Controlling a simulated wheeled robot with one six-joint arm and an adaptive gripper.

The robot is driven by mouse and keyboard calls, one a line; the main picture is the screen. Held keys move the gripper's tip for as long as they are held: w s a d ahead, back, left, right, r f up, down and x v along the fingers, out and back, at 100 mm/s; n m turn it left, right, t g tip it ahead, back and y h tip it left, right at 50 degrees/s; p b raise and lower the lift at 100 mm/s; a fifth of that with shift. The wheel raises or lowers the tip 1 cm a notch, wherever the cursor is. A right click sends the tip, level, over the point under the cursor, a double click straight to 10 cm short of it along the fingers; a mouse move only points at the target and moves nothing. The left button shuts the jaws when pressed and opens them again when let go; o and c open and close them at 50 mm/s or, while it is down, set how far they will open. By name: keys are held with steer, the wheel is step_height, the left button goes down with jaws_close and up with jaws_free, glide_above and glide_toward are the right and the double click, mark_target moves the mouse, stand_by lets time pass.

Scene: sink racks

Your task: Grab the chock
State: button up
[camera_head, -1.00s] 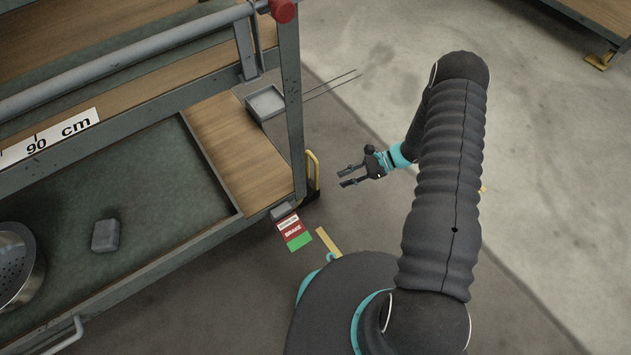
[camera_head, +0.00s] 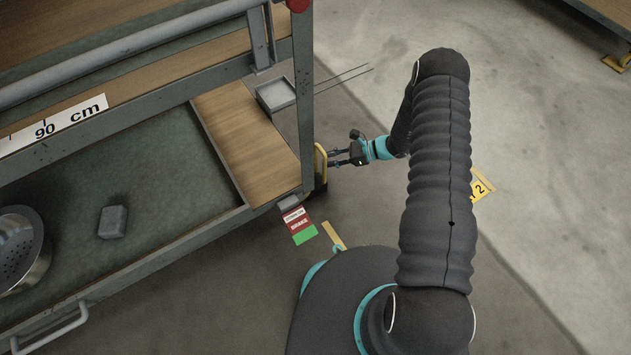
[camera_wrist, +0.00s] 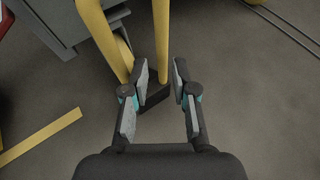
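The chock has a yellow bar handle (camera_head: 325,170) and a dark base, and stands on the floor against the rack's near right corner post. I cannot tell whether a finger touches the handle.
The metal rack (camera_head: 306,100) stands left of the chock. It holds a grey block (camera_head: 113,222), a metal strainer (camera_head: 18,250) and a small tray (camera_head: 276,95). A red and green brake label (camera_head: 299,226) is below the corner. Open floor (camera_head: 540,150) lies to the right.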

mark_target(316, 160)
steer(key=x, duration=0.5)
steer(key=shift+w+a, duration=0.1)
steer(key=shift+w, duration=0.05)
steer(key=shift+r, duration=0.1)
steer(key=shift+c, duration=0.3)
jaws_close()
